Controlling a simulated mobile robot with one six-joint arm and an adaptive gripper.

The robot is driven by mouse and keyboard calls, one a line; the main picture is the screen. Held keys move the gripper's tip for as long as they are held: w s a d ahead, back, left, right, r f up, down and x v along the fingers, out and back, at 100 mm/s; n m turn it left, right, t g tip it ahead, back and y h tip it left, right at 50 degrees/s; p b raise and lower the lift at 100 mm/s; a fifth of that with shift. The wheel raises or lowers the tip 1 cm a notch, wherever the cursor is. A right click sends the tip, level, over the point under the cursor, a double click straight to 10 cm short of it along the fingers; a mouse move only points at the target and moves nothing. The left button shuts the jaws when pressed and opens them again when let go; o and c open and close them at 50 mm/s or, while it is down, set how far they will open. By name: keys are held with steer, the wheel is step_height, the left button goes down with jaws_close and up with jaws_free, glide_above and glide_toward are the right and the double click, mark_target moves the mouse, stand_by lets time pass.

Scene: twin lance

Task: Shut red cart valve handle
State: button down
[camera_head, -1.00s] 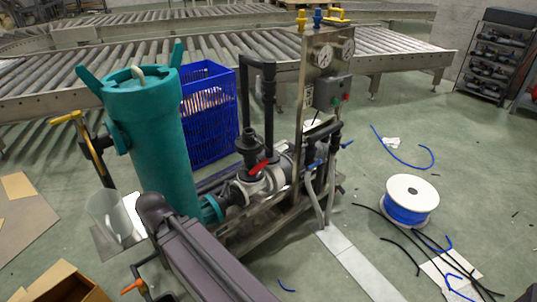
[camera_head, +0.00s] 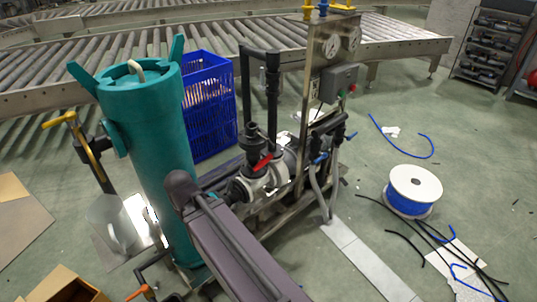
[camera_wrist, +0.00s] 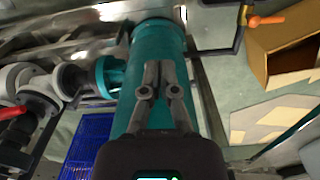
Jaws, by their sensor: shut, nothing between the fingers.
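The red valve handle (camera_head: 261,162) sits on the grey and black pump piping of the cart, right of the teal tank (camera_head: 150,130) in the head view. It also shows at the left edge of the wrist view (camera_wrist: 14,112), partly cut off. My gripper (camera_wrist: 158,66) is shut and empty in the wrist view, with the teal tank behind its fingers. The handle lies well to the left of the fingers, apart from them. In the head view my arm crosses the lower middle, and my gripper cannot be made out there.
A steel panel with gauges (camera_head: 335,45) stands on the cart. A blue crate (camera_head: 207,105) is behind it. A yellow-handled valve (camera_head: 60,120) is left of the tank. A white spool (camera_head: 413,190) and loose hoses lie right. Open cardboard boxes (camera_wrist: 285,45) lie near the tank.

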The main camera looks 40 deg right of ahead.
steer(key=shift+d, duration=0.1)
steer(key=w+d+f+n+t+y+b, duration=0.1)
steer(key=w+d+f+t+y+b, duration=0.2)
steer(key=w+d, duration=0.45)
steer(key=n+t+h+b, duration=0.1)
steer(key=t+h+b, duration=0.2)
steer(key=t+b, duration=0.55)
glide_toward(269, 158)
steer(key=r+t+p, duration=0.1)
steer(key=t, duration=0.1)
steer(key=shift+s+r+g, duration=0.1)
steer(key=shift+s+g, duration=0.15)
steer(key=shift+s, duration=0.1)
steer(key=shift+w, duration=0.1)
steer(key=shift+b+x, duration=2.05)
steer(key=shift+x, duration=2.95)
